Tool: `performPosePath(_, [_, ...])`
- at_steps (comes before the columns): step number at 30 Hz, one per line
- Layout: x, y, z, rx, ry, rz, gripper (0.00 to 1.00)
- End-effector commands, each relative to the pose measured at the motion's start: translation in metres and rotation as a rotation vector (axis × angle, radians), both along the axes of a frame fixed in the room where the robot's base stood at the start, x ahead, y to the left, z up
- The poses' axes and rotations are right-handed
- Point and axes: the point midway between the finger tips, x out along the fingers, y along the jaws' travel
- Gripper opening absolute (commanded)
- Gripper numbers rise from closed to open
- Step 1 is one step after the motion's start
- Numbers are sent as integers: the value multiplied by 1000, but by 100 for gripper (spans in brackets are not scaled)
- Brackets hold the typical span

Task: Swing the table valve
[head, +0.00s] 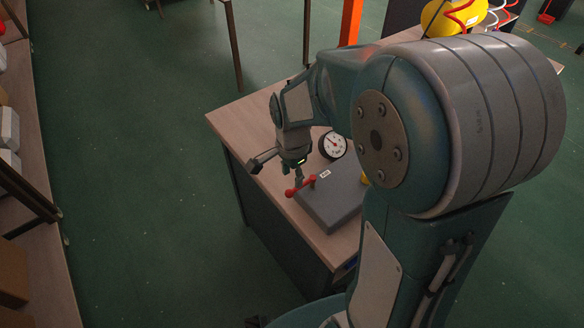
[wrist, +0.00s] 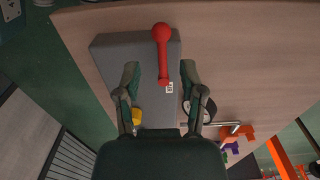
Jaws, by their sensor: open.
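The table valve shows a red lever handle (head: 300,187) on a grey box (head: 335,203) that sits on a wooden table (head: 232,115). In the wrist view the red handle (wrist: 162,60) has a round knob at its far end and lies over the grey box (wrist: 110,48). My gripper (head: 290,170) is just above the handle in the head view. In the wrist view my gripper (wrist: 160,75) is open, its two fingers on either side of the handle's near part with gaps on both sides. Whether the fingers reach down to handle height I cannot tell.
A round pressure gauge (head: 333,145) stands beside the box. A yellow part (wrist: 137,116) shows on the box near the left finger. An orange part (wrist: 240,134) lies farther right on the table. Green floor lies left of the table, with shelving at the far left.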

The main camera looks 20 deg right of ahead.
Motion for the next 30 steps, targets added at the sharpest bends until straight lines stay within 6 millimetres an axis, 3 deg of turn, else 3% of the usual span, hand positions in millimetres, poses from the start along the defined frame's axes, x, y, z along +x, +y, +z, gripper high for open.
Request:
performPosePath(12, [-1,3,-52,-2,3,3,51])
performPosePath(19, [-1,2,-64,0,1,3,51])
performPosePath(22, [0,3,-63,-2,-1,3,7])
performPosePath(30, [-4,1,-63,-1,-1,52,5])
